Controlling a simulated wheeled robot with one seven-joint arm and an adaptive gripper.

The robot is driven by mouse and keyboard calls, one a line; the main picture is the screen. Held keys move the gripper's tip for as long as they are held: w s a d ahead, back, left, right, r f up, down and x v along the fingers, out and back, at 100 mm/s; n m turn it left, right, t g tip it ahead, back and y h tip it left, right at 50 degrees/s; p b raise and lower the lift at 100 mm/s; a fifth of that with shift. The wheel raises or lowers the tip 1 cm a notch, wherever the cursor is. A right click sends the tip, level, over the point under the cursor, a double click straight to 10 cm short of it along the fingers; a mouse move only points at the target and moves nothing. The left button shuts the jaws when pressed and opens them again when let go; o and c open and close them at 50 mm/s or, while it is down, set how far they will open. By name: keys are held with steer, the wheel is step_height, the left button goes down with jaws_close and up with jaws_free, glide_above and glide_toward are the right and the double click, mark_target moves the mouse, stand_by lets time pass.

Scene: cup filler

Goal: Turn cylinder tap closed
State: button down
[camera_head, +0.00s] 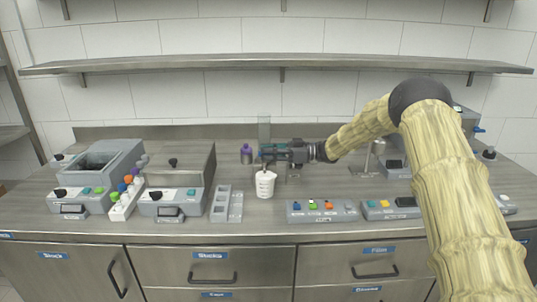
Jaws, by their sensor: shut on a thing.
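My gripper (268,158) reaches in from the right at the middle of the counter. It is shut at the cylinder's tap, in front of a grey upright cylinder stand (264,130). The tap itself is small, dark and mostly hidden by the fingers, so I cannot tell its angle. A white cup (265,184) stands upright just below the fingertips. I cannot see the level inside it.
A grey rack (226,204) and control panels (322,211) lie near the front edge. Grey machines stand at left, and a shelf (280,64) spans the wall above.

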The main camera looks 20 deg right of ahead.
steer(key=shift+w+d+r+g, duration=0.1)
steer(key=shift+r+g, duration=0.1)
steer(key=shift+g, duration=0.1)
steer(key=c, duration=1.5)
jaws_free()
steer(key=shift+f, duration=0.1)
steer(key=v, duration=1.2)
steer(key=shift+f, duration=0.2)
